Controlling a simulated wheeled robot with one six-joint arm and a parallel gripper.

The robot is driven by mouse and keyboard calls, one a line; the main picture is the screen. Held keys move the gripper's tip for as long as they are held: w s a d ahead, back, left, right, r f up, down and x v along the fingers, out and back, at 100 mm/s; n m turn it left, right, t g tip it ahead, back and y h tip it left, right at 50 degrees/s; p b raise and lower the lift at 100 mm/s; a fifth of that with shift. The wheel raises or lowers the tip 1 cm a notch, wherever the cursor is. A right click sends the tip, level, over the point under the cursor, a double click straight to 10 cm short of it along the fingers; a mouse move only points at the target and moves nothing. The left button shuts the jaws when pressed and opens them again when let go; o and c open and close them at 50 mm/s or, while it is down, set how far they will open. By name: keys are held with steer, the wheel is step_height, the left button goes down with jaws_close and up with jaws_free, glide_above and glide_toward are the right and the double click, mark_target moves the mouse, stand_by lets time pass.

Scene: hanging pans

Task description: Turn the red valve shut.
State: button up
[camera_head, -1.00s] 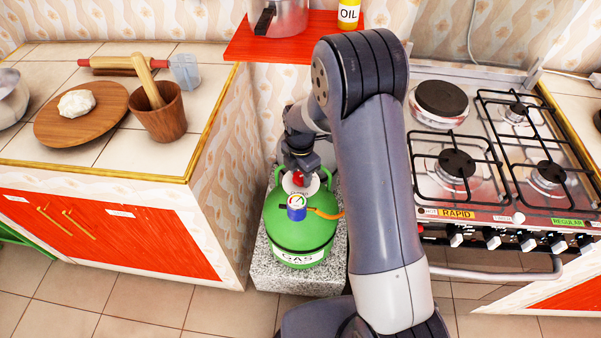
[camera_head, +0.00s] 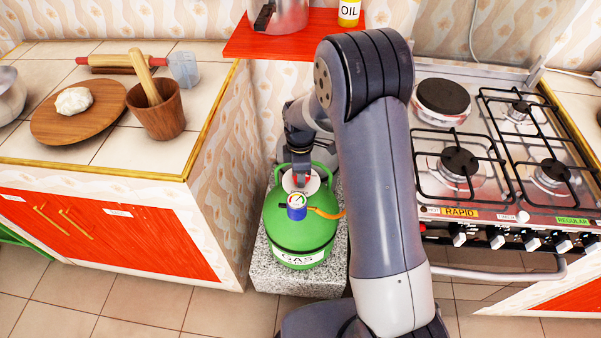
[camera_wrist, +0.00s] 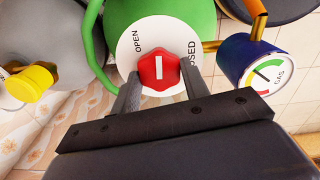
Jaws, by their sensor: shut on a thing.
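The red valve (camera_wrist: 158,72) sits in the middle of a white dial (camera_wrist: 133,62) on the green gas bottle (camera_wrist: 195,14). The dial reads OPEN at upper left and ends in "OSED" at right, partly covered by a finger. The white bar on the valve stands nearly upright in the wrist view. My gripper (camera_wrist: 161,75) has one finger on each side of the valve and is shut on it. In the head view my gripper (camera_head: 301,177) reaches down onto the top of the gas bottle (camera_head: 291,236), hiding most of the valve.
A blue gauge (camera_wrist: 250,65) marked GAS is close to the right finger, with an orange hose (camera_head: 327,214) beside it. The bottle stands on a speckled block (camera_head: 268,275) between the counter (camera_head: 215,170) and the stove (camera_head: 480,205). A red shelf (camera_head: 300,48) is above.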

steer(key=m, duration=0.4)
steer(key=shift+m+b, duration=0.3)
steer(key=m, duration=0.3)
steer(key=shift+w+m, duration=0.1)
steer(key=shift+m, duration=0.2)
steer(key=m, duration=0.4)
steer(key=shift+m+b, duration=0.3)
steer(key=m, duration=0.4)
steer(key=shift+d, duration=0.1)
steer(key=o, duration=1)
